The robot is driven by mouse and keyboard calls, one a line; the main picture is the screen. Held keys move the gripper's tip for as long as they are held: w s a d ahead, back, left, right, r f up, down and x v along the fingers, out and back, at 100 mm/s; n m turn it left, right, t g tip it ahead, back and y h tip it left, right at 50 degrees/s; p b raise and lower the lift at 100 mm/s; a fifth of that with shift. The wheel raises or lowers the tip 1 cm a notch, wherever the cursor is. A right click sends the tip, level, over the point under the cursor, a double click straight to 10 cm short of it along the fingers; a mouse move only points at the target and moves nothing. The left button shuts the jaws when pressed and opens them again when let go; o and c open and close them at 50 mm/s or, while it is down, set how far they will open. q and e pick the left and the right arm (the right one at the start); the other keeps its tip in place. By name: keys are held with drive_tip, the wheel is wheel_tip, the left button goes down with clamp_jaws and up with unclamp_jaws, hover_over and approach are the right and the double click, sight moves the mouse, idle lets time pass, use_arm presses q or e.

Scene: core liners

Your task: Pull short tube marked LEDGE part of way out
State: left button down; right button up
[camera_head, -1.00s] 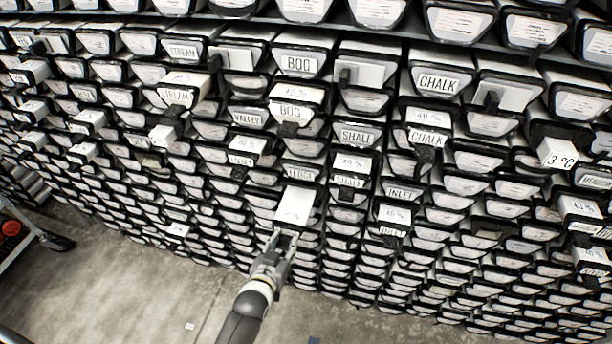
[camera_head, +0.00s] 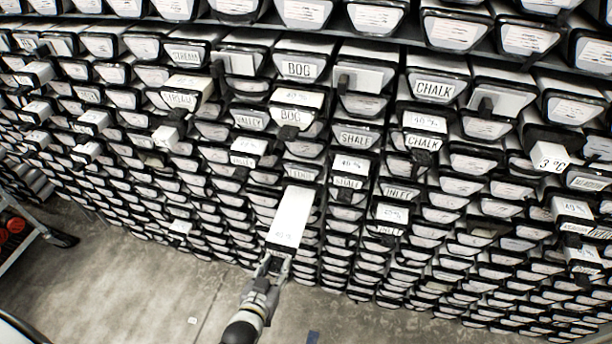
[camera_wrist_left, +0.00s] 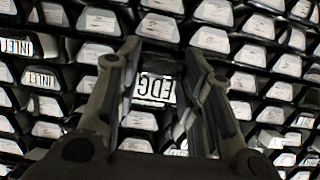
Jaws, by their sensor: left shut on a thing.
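The short tube marked LEDGE (camera_head: 290,215) is a white box-like tube with a small label on its top. In the head view it sticks well out of its slot in the rack, toward me. My left gripper (camera_head: 272,262) is shut on its front end. In the left wrist view, the letters EDG on the tube's front face (camera_wrist_left: 153,90) show between the two fingers; the rest of the word is hidden. A LEDGE label (camera_head: 300,174) also shows on the tube end just above. My right gripper is not in view.
The rack holds many tubes in dark-rimmed slots. Neighbours marked SHALE (camera_head: 348,183), INLET (camera_head: 391,213) and BOG (camera_head: 290,116) also stick out. A cart (camera_head: 20,235) with red items stands at the left.

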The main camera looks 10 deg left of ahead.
use_arm(q)
drive_tip(key=shift+s+r, duration=0.1)
drive_tip(key=shift+s, duration=0.15)
drive_tip(key=c, duration=0.9)
unclamp_jaws()
drive_tip(key=shift+s+f, duration=0.2)
drive_tip(key=shift+f, duration=0.15)
drive_tip(key=r+v, duration=0.1)
drive_tip(key=v, duration=1.1)
drive_tip(key=s+d+f+m+g+h+b, duration=0.1)
drive_tip(key=s+f+g+b, duration=0.2)
drive_tip(key=f, duration=0.9)
drive_tip(key=s+d+f+g+b, duration=0.1)
drive_tip(key=s+f+g, duration=0.3)
drive_tip(key=f, duration=0.9)
drive_tip(key=s+a+f+m+g+y+b, duration=0.1)
drive_tip(key=s+a+f+g, duration=0.4)
drive_tip(key=s+f, duration=1.2)
drive_tip(key=a+b, duration=0.1)
drive_tip(key=a, duration=0.1)
drive_tip(key=shift+a+f+g+b, duration=0.2)
drive_tip(key=shift+a+g+b, duration=0.1)
drive_tip(key=shift+b, duration=0.1)
